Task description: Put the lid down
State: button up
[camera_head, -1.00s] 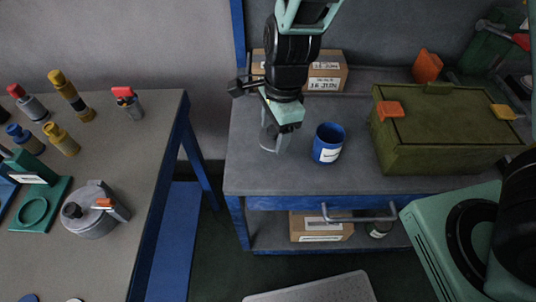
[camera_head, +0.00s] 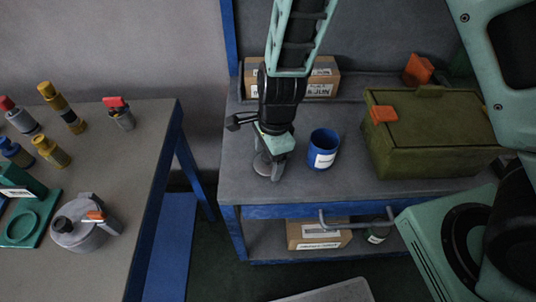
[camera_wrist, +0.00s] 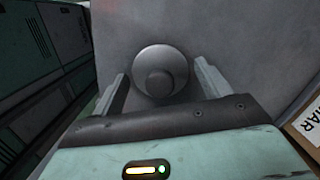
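The lid is a round grey disc with a darker knob in its middle. In the wrist view the lid (camera_wrist: 161,60) lies flat on the grey bench top, between and just beyond the fingertips. In the head view the lid (camera_head: 261,165) shows partly, beside my fingers, left of the blue cup. My gripper (camera_head: 272,170) points down over the bench. In the wrist view my gripper (camera_wrist: 160,84) is open, with a gap between each finger and the lid. The exact height of the fingertips above the bench is hard to tell.
A blue cup (camera_head: 322,150) stands close to the right of my gripper. A green case (camera_head: 425,150) with orange latches is farther right, and a cardboard box (camera_head: 320,80) is behind. The left table holds several bottles and a grey lidded pot (camera_head: 84,232).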

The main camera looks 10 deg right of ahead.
jog(key=shift+o, duration=0.3)
jog(key=shift+r, duration=0.15)
notch_tip(320, 180, up, 12)
jog(key=d+p, duration=0.1)
jog(key=p, duration=0.1)
jog(key=s+d+r+n, duration=0.2)
jog(key=s+r+n, duration=0.2)
jog(key=s+n, duration=0.4)
jog(key=s+d+r+n, duration=0.1)
jog(key=s+r+n, duration=0.3)
jog(key=s+n, duration=0.4)
jog(key=n, duration=0.7)
jog(key=shift+d+r+n+h, duration=0.3)
jog(key=shift+d+r+h, duration=0.05)
jog(key=shift+d+h, duration=0.05)
jog(key=shift+d, duration=0.1)
